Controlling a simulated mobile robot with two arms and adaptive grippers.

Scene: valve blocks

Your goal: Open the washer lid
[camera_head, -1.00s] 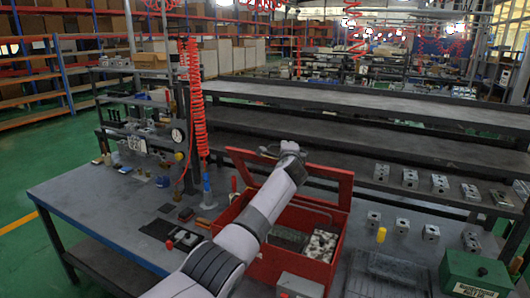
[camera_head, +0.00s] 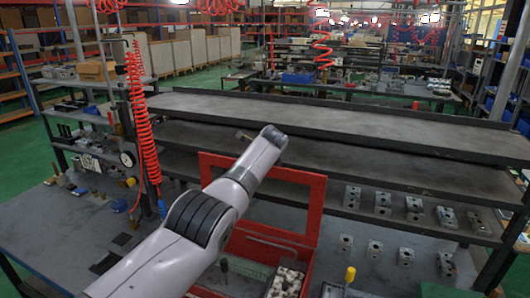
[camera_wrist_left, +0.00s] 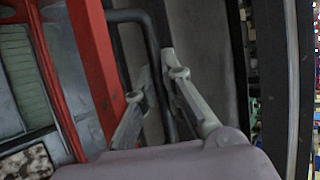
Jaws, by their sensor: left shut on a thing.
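The red washer box (camera_head: 308,283) stands on the workbench in the head view, low in the picture. Its red lid (camera_head: 318,205) is raised at the back, well clear of the box opening. My left arm crosses in front of the lid and box and hides part of both. My left gripper (camera_wrist_left: 163,88) is shut on the dark bar handle (camera_wrist_left: 153,45) of the lid in the left wrist view. The red lid edge (camera_wrist_left: 93,60) runs beside the fingers. My right gripper is not in view.
Inside the box are grey and speckled contents (camera_head: 286,283). Metal valve blocks stand on the bench and lower shelf (camera_head: 383,203) at right. A yellow-handled tool (camera_head: 350,275) stands right of the box. A red coiled hose (camera_head: 143,120) hangs at left.

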